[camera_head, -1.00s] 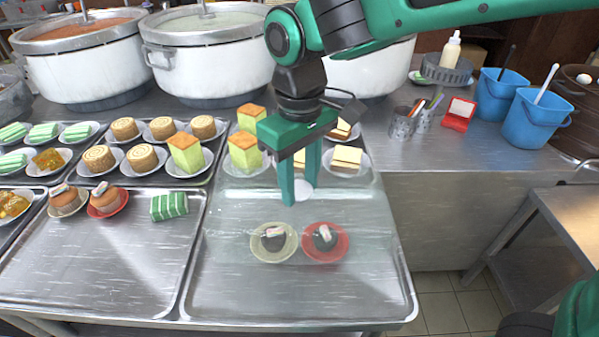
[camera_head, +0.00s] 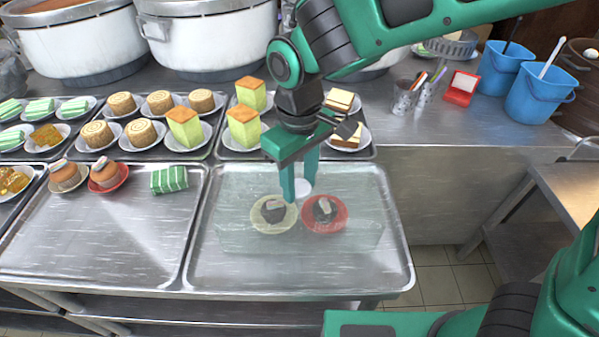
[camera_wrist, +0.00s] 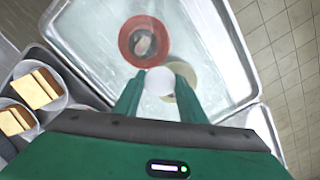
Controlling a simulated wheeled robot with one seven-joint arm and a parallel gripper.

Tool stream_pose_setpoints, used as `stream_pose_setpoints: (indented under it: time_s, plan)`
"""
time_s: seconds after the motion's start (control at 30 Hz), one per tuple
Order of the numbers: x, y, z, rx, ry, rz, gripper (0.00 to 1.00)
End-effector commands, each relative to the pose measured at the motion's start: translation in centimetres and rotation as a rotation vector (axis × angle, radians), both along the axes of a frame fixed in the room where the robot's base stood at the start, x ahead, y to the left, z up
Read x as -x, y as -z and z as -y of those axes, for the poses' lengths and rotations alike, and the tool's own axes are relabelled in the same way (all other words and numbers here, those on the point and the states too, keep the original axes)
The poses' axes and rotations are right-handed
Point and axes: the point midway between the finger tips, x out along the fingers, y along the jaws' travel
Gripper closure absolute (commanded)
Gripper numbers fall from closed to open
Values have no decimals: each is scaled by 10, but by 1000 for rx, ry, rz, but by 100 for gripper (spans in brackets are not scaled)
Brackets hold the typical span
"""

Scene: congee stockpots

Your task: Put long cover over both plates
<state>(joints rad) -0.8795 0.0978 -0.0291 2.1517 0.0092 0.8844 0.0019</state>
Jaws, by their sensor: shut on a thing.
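The long cover (camera_head: 240,238) is a clear, see-through box on the front right tray. My gripper (camera_head: 303,184) is above it, shut on its round white knob (camera_wrist: 159,81). Two plates show through the cover, side by side: a cream plate (camera_head: 263,223) on the left and a red plate (camera_head: 338,222) on the right, each with a small dark item. In the wrist view the red plate (camera_wrist: 131,57) shows beyond the knob and the cream plate (camera_wrist: 186,70) is partly hidden by my finger. I cannot tell whether the cover's lower edge touches the tray.
The front right tray (camera_head: 300,277) has bare metal around the cover. Behind it stand cakes on white plates (camera_head: 245,128). Blue buckets (camera_head: 540,97) stand at the right.

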Motion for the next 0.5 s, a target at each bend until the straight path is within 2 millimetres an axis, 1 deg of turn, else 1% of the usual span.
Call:
stream_pose_setpoints:
  time_s: [0.37,0.4,0.47,0.5]
  plan:
    - [0,2,-1,-1,-2,1,100]
    - [0,2,-1,-1,-2,1,56]
    - [0,2,-1,-1,-2,1,41]
    - [0,2,-1,-1,-2,1,41]
